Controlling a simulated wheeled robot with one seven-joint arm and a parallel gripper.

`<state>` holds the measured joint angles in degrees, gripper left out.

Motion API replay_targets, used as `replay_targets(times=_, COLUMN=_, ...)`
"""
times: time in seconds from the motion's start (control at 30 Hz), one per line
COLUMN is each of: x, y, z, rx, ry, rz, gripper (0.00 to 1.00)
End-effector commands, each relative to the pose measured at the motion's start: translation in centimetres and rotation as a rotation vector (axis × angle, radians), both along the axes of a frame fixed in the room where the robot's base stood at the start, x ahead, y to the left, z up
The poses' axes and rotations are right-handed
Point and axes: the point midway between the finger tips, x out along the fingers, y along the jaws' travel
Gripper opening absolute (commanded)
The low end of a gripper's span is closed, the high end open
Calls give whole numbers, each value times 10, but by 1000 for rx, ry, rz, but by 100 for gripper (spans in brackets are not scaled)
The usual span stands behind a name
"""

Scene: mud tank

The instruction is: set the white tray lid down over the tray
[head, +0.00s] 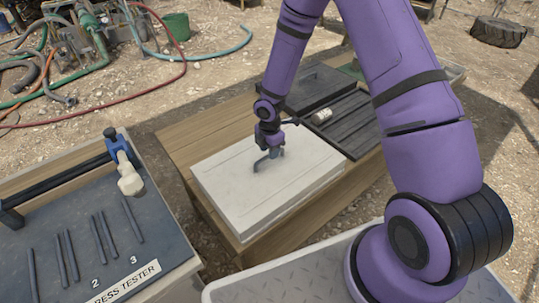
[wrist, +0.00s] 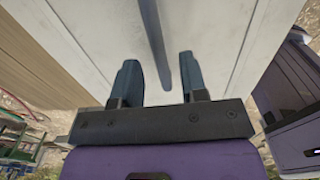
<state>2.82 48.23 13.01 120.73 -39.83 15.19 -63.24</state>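The white tray lid (head: 310,170) lies flat and level at the front of the wooden bench. It also fills much of the wrist view (wrist: 225,35). A grey bar handle (head: 260,164) stands on its top. My gripper (head: 270,149) is down at the handle. In the wrist view my gripper (wrist: 160,80) has its two fingers apart, with a clear gap between them; a grey bar shows close by the right finger. The tray cannot be told apart from the lid; only the white sides show below the lid's top.
Dark slatted panels (head: 347,122) lie behind the lid on the bench (head: 190,140), with a small pale cylinder (head: 321,116) on them. A dark-topped press tester table (head: 90,235) stands at left. Hoses and a green bucket (head: 176,27) are behind.

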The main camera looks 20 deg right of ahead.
Motion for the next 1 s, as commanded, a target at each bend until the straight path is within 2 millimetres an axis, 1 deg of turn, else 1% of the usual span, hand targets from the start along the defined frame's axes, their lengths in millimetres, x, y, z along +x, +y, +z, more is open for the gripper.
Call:
replay_targets(times=0.03, x=1, y=-1, z=12, rx=1, ry=-5, rz=-1, gripper=40)
replay_targets(times=0.2, x=1, y=-1, z=47, rx=1, ry=-4, rz=-2, gripper=40)
replay_targets(times=0.4, x=1, y=-1, z=80, rx=1, ry=-3, rz=-1, gripper=40)
replay_targets(times=0.53, x=0, y=0, z=92, rx=1, ry=-2, rz=-2, gripper=40)
replay_targets(times=0.77, x=0, y=0, z=98, rx=-2, ry=-1, rz=-2, gripper=40)
replay_targets(times=0.83, x=-1, y=-2, z=104, rx=-7, ry=-7, rz=-17, gripper=40)
replay_targets(times=0.87, x=-1, y=-3, z=108, rx=-12, ry=-11, rz=-29, gripper=40)
replay_targets(times=0.93, x=-2, y=-8, z=123, rx=-27, ry=-26, rz=-74, gripper=40)
replay_targets(times=0.97, x=-3, y=-10, z=132, rx=-37, ry=-33, rz=-99, gripper=40)
replay_targets(times=1.0, x=-5, y=-14, z=145, rx=-49, ry=-46, rz=-140, gripper=40)
